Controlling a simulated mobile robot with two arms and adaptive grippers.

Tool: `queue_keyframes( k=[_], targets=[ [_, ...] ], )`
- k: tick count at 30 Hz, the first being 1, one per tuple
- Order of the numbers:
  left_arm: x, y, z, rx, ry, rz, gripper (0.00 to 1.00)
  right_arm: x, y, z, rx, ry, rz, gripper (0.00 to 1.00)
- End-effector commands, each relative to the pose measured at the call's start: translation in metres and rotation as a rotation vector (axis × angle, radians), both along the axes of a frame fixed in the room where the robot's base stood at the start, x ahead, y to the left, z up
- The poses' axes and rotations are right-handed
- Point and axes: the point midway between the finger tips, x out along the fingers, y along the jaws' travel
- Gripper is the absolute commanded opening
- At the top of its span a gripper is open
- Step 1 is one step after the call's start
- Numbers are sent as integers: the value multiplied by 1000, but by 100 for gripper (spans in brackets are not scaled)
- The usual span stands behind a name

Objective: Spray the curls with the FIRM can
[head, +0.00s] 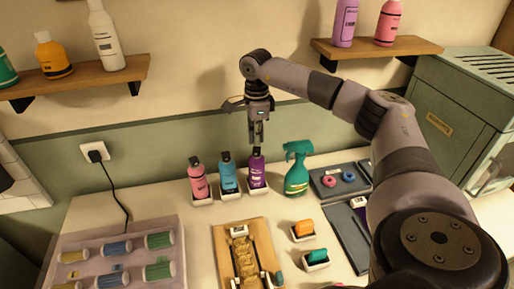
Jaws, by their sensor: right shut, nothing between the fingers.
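Pink (197,181), blue (228,176) and purple (257,172) cans stand upright in small white holders in a row near the wall. Their labels are too small to read, so I cannot tell which is FIRM. My right gripper (256,143) points down, shut and empty, at the top of the purple can. I cannot tell if it touches the can. Golden curls (246,261) lie along a wooden board (224,245) at the front middle, clamped at the far end. My left gripper is not in view.
A green spray bottle (298,170) stands right of the cans. Orange (304,228) and teal (316,257) items sit in white holders beside the board. A tray of rollers (70,235) is at left. Wall shelves (80,80) hold bottles. A green cabinet (463,120) stands at right.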

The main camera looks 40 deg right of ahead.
Motion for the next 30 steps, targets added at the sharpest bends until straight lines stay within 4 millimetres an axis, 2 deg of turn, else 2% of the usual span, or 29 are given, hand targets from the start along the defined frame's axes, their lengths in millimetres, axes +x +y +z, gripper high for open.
queue_keyframes(
  k=[30],
  targets=[
    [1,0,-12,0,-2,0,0,0,0,-21,0,0,0,0]
  ],
)
